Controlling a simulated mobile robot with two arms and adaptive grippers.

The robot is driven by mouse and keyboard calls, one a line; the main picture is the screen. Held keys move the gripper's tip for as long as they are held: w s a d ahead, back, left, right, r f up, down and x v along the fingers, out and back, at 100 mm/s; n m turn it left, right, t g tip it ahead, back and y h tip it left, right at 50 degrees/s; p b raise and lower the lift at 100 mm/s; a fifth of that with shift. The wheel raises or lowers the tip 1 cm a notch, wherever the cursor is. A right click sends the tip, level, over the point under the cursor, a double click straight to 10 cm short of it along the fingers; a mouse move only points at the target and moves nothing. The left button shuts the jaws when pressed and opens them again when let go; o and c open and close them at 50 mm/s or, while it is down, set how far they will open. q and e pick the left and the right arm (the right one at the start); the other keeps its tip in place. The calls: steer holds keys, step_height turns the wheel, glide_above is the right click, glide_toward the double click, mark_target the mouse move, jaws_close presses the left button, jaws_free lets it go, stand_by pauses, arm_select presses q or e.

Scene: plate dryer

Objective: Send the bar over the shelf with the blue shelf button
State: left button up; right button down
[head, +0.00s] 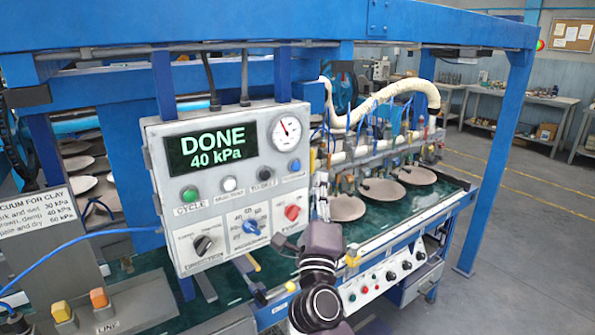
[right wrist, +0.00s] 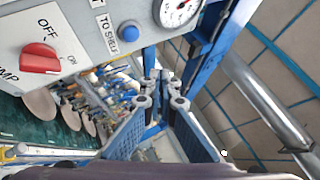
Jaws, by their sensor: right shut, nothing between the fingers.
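The blue shelf button (head: 294,165) is at the right side of the grey control box (head: 160,150), below the gauge. In the right wrist view the same button (right wrist: 129,31) sits beside a partly cut label that starts "TO SH". My right gripper (head: 320,182) is shut and empty, just right of the box edge, below and to the right of the button. In the wrist view its fingertips (right wrist: 163,78) show apart from the button. The bar (head: 385,148), with several suction lines, hangs over round plates (head: 382,190) on the right. My left gripper is not in view.
The display (head: 212,148) reads "DONE 40 kPa". A green button (head: 190,193), white button, black button, black knob, blue knob (head: 250,225) and red knob (head: 292,212) crowd the panel. Blue frame posts (head: 495,160) surround it. A lower panel (head: 385,275) has more knobs.

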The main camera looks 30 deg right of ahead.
mark_target(295, 166)
steer(key=w, duration=0.5)
steer(key=shift+w+a+b, duration=0.2)
steer(key=shift+w+b, duration=0.05)
steer(key=shift+b, duration=0.15)
stand_by(1.1)
steer(key=shift+w, duration=0.4)
